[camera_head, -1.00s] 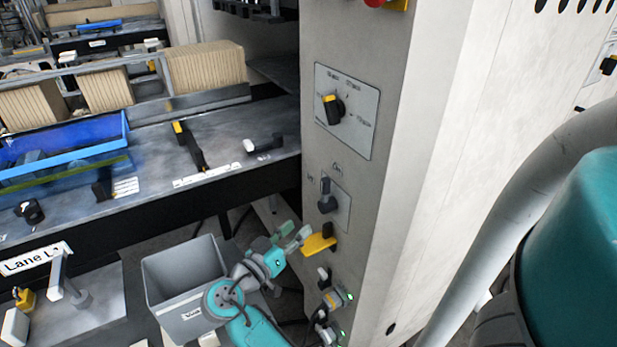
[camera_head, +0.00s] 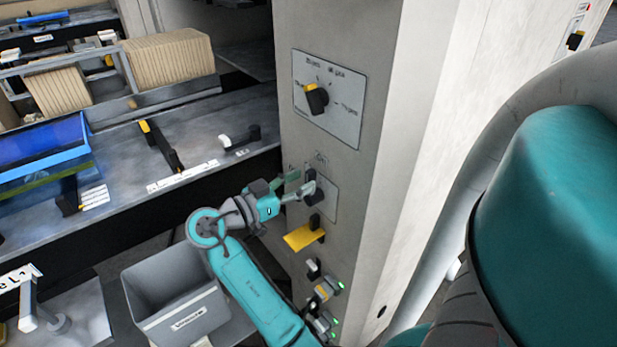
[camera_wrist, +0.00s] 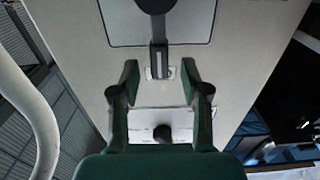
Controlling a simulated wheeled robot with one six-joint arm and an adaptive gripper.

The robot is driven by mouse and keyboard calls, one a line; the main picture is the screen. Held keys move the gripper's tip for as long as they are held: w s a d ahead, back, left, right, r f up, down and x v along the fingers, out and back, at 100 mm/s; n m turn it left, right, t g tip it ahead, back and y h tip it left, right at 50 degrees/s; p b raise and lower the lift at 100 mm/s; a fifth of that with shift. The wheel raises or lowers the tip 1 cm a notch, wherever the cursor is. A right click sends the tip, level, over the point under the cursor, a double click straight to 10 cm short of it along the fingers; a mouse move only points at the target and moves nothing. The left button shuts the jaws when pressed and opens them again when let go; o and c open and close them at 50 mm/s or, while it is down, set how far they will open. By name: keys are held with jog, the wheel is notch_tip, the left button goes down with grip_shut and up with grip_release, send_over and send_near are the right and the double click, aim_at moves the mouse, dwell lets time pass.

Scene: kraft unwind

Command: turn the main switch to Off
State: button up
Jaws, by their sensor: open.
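The main switch (camera_head: 311,176) appears to be the dark lever switch on a small grey plate (camera_head: 329,199), on the front of the pale cabinet. Its lever points up, toward a label above that seems to read On. My gripper (camera_head: 300,183) is open, at the left edge of this switch, and partly covers it. In the wrist view my gripper (camera_wrist: 160,92) has its two fingers spread and nothing held. A dark lever (camera_wrist: 158,58) hangs from a round knob at the top of that view, beyond the fingertips. I cannot tell whether the fingers touch the switch.
A rotary selector (camera_head: 316,98) with a yellow pointer sits above. A yellow bracket (camera_head: 303,237) and small lit devices (camera_head: 325,290) are below. A grey bin (camera_head: 175,294) stands lower left. A metal worktop (camera_head: 200,140) extends left of the cabinet.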

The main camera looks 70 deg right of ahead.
jog(key=shift+x, duration=1.5)
grip_shut()
